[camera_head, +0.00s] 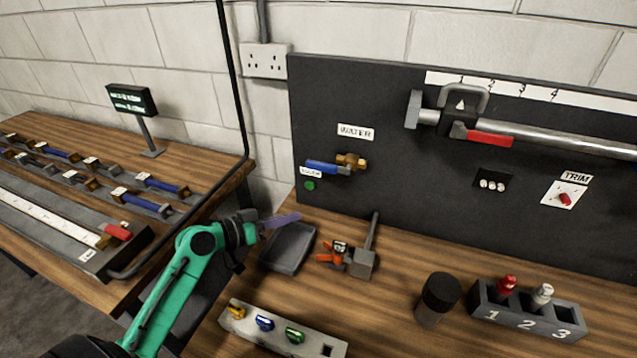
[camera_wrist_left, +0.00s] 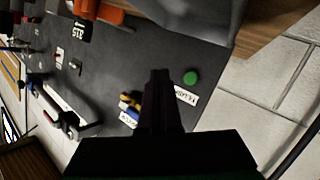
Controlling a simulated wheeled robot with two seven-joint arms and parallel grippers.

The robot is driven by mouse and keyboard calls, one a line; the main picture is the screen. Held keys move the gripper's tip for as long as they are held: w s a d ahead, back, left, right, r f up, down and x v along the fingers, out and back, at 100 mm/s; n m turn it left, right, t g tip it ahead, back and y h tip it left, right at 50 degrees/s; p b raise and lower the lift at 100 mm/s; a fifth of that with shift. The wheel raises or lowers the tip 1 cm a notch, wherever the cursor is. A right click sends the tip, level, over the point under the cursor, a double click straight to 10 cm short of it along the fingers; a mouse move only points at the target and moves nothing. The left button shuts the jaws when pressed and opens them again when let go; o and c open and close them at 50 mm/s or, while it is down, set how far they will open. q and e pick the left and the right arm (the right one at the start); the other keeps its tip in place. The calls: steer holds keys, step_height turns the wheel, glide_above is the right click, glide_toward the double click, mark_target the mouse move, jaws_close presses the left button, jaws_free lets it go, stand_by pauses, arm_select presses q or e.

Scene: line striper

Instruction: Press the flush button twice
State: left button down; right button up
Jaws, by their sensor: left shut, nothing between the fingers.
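The flush button is a round green button (camera_head: 310,185) low on the left of the dark upright panel, under a small white label (camera_head: 311,171). It also shows in the left wrist view (camera_wrist_left: 190,77), just right of my fingertips, with a white label (camera_wrist_left: 186,94) beside it. My left gripper (camera_head: 296,217) is shut and empty, its fingers together and pointing toward the panel. In the head view it is below and left of the button, over the grey tray; in the wrist view the fingers (camera_wrist_left: 160,73) look apart from the button. My right gripper is not in view.
A blue-handled valve (camera_head: 330,168) sits just above the button on the panel (camera_head: 400,160). A grey tray (camera_head: 288,249), a hammer-like tool (camera_head: 365,258) and orange-handled pliers (camera_head: 332,258) lie on the bench below. A black-capped cylinder (camera_head: 437,300) stands farther right.

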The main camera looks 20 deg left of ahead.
mark_target(310, 185)
arm_select(q)
steer(key=shift+s+a, duration=0.4)
steer(key=shift+a, duration=0.1)
steer(key=shift+w, duration=0.25)
steer(key=w, duration=0.3)
steer(key=shift+w+d+b, duration=0.25)
steer(key=shift+w+b, duration=0.05)
steer(key=shift+w, duration=0.1)
steer(key=w, duration=0.1)
steer(key=w+b, duration=0.1)
steer(key=w, duration=0.2)
steer(key=shift+w+a+f+b, duration=0.1)
steer(key=shift+a+b, duration=0.15)
steer(key=shift+b, duration=0.05)
steer(key=shift+w, duration=0.4)
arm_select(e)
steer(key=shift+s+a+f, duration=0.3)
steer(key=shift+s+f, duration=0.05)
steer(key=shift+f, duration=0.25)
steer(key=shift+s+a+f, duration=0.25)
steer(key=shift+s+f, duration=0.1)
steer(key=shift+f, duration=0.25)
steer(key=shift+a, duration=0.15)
